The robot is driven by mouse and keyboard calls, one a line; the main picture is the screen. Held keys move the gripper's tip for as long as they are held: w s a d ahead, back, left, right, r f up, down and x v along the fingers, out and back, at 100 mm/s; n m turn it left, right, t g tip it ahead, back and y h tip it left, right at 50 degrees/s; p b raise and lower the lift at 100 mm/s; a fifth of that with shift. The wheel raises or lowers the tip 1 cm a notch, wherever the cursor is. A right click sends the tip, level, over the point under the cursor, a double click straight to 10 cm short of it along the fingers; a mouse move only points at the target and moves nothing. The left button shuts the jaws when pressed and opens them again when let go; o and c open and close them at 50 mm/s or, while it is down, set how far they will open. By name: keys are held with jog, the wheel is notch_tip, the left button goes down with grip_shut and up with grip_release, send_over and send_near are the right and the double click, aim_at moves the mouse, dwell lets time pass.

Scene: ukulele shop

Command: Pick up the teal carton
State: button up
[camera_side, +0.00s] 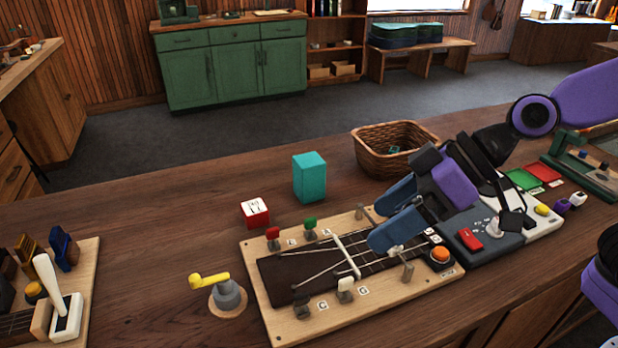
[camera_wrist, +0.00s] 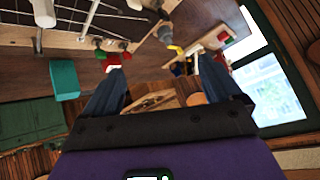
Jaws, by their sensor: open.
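The teal carton (camera_side: 310,178) stands upright on the wooden table behind the fretboard jig. It also shows at the left of the wrist view (camera_wrist: 65,80). My gripper (camera_side: 388,213) hangs over the right part of the fretboard jig, with its two blue fingers apart and nothing seen between them. The carton is to the left of the fingers in the side view, clear of them. In the wrist view the two fingertips (camera_wrist: 155,62) are spread wide and the carton lies outside the left finger.
A red and white block (camera_side: 255,213) sits left of the carton. A wicker basket (camera_side: 372,153) is right of it. The fretboard jig (camera_side: 280,328) with pegs and posts is in front. A yellow-handled crank (camera_side: 228,295) stands at front left.

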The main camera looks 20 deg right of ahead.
jog(key=w+a+m+t, duration=0.2)
jog(key=w+a+t, duration=0.1)
jog(key=w, duration=0.3)
jog(key=m+t+h, duration=0.7)
send_near(306, 163)
jog(key=s+r, duration=0.4)
jog(key=r, duration=0.2)
jog(key=shift+h, duration=0.3)
jog(key=f+x, duration=0.1)
jog(key=x, duration=0.5)
jog(key=s+f+x, duration=0.1)
jog(key=x, duration=0.6)
jog(key=d+f+x, duration=0.1)
jog(key=f+x, duration=0.1)
jog(key=x, duration=0.4)
jog(key=shift+s+d+f, duration=0.1)
jog(key=shift+s, duration=0.05)
jog(key=c, duration=1.1)
